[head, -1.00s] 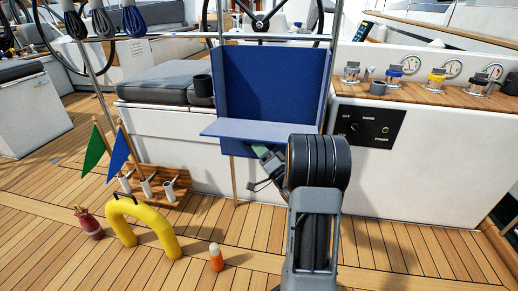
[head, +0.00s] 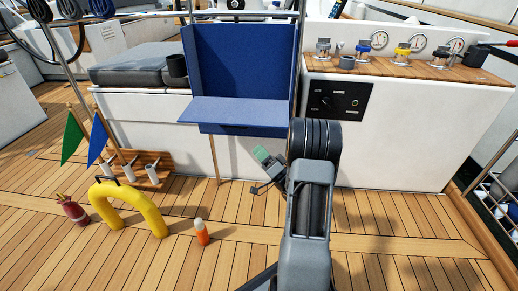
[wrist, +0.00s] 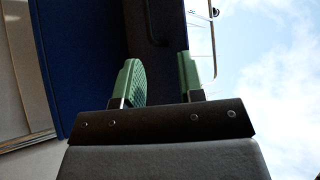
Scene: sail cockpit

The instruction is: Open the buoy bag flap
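The blue buoy bag (head: 240,60) hangs on the rail with its tall back panel and inside showing. Its flap (head: 235,112) is down, sticking out roughly level toward me, with a small dark handle (head: 237,127) at its front. My gripper (head: 263,160) is below and to the right of the flap, apart from it. In the wrist view my gripper (wrist: 162,80) has its green fingers spread with nothing between them. Beyond them are a blue panel (wrist: 70,50) and a dark surface with a dark loop (wrist: 155,25).
A switch panel (head: 340,100) and a winch counter (head: 400,68) are to the right. A yellow horseshoe buoy (head: 130,200), flags and an orange-white float (head: 201,232) stand on the deck at left.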

